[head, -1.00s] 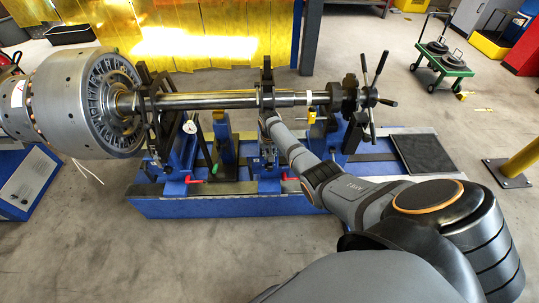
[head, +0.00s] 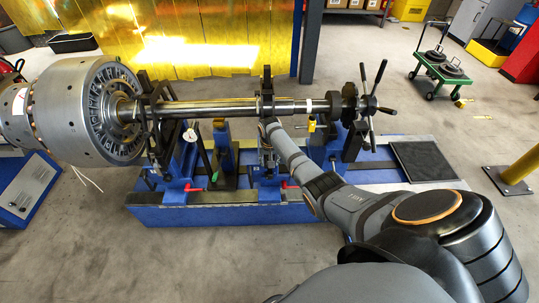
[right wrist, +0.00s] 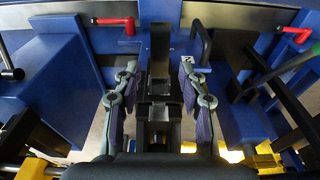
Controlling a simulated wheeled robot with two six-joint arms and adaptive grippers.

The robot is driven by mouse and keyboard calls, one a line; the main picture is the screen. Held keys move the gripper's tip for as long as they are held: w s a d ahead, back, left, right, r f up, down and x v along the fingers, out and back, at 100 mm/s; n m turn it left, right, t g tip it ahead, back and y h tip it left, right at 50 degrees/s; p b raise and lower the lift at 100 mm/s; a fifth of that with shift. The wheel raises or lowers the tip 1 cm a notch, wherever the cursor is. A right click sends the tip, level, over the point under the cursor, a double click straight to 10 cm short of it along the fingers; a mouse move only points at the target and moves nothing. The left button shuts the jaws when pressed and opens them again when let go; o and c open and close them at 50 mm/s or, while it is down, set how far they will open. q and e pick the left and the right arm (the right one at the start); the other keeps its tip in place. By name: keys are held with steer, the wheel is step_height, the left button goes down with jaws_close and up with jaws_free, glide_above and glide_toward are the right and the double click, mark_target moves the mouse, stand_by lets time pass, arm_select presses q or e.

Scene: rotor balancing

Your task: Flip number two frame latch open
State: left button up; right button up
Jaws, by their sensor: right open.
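The middle bearing frame (head: 266,85) stands on the blue bench and holds the steel shaft (head: 215,109) near its middle. My right gripper is at this frame, just below the shaft, its tips hard to make out in the head view. In the right wrist view my right gripper (right wrist: 158,84) is open, its fingers on either side of a dark metal upright bar (right wrist: 160,45). A gap shows on both sides of the bar. I cannot tell which part is the number two latch, or whether it is open or shut. My left gripper is not in view.
The large grey rotor drum (head: 75,112) is at the shaft's left end. A handwheel with spokes (head: 369,103) is at its right end. Red handles (head: 290,184) line the blue bench's (head: 200,214) front. A green cart (head: 440,70) stands back right.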

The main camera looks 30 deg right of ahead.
step_height(320, 180, up, 10)
steer(key=s, duration=0.1)
steer(key=shift+s+a+r, duration=0.25)
steer(key=shift+a, duration=0.2)
